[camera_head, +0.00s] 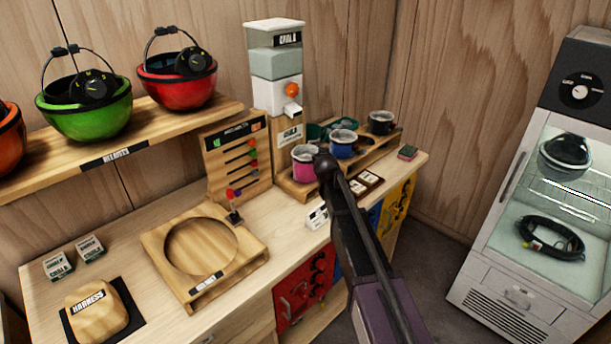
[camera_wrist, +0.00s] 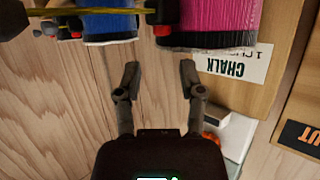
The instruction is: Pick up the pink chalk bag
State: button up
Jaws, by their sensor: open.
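The pink chalk bag (camera_head: 303,165) stands upright in the wooden rack, at its near left end. It has a pale rim and shows at the upper right of the wrist view (camera_wrist: 210,22). The dark end of my arm stands close to its right side in the head view, where the fingers cannot be made out. In the wrist view my gripper (camera_wrist: 160,75) is open with nothing between its fingers. Its fingertips point toward the gap between the pink bag and the blue chalk bag (camera_wrist: 108,25). They appear apart from both bags.
The rack (camera_head: 299,190) also holds the blue bag (camera_head: 343,148), a green bag (camera_head: 316,131) and a black bag (camera_head: 381,124). A chalk dispenser (camera_head: 277,105) stands behind at left. A round-holed wooden stand (camera_head: 253,256) is at the counter's front. A glass-doored cabinet (camera_head: 550,190) is at right.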

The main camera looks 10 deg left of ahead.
jog(key=shift+w, duration=0.1)
jog(key=shift+b+x, duration=0.95)
jog(key=shift+x, duration=1.6)
